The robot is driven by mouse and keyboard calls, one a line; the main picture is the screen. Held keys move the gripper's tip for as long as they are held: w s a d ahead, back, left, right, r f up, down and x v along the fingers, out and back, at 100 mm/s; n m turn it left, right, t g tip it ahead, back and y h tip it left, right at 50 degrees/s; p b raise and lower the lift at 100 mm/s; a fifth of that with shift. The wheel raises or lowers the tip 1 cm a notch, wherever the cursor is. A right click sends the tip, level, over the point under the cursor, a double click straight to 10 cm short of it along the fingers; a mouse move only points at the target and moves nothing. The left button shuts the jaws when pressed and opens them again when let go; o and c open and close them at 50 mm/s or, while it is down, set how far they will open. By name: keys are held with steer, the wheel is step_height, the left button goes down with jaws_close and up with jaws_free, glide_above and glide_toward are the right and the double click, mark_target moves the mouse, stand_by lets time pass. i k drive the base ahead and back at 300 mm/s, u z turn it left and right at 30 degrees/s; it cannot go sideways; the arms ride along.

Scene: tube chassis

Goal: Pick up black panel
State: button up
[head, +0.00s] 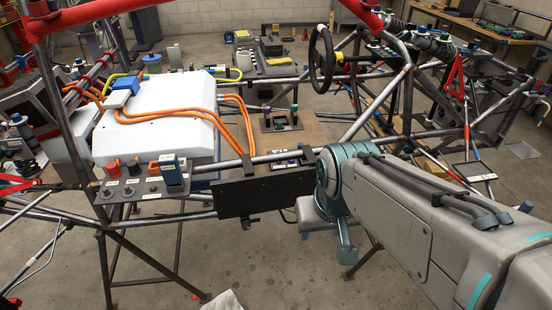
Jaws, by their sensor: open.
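The black panel (262,193) is a flat dark rectangle. It hangs upright against the near side tube of the chassis, slightly right of the white box, with small black clips at its top and bottom edges. My gripper (330,236) is just right of the panel, at the end of my grey and teal arm, which reaches in from the lower right. It is open, and I see nothing held in it. My wrist hides part of the gripper and the space behind it. Whether the gripper touches the panel's right end is unclear.
A white box (155,130) with orange cables (228,116) sits on the frame at left. A grey connector plate (140,188) is left of the panel. A steering wheel (322,58) and chassis tubes stand behind. The floor (255,262) below the panel is mostly clear.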

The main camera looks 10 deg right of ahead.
mark_target(251, 194)
steer(key=k, duration=0.55)
steer(key=z, duration=0.9)
steer(key=i, duration=1.35)
steer(key=u, duration=0.65)
steer(key=i, duration=0.4)
steer(key=u, duration=0.4)
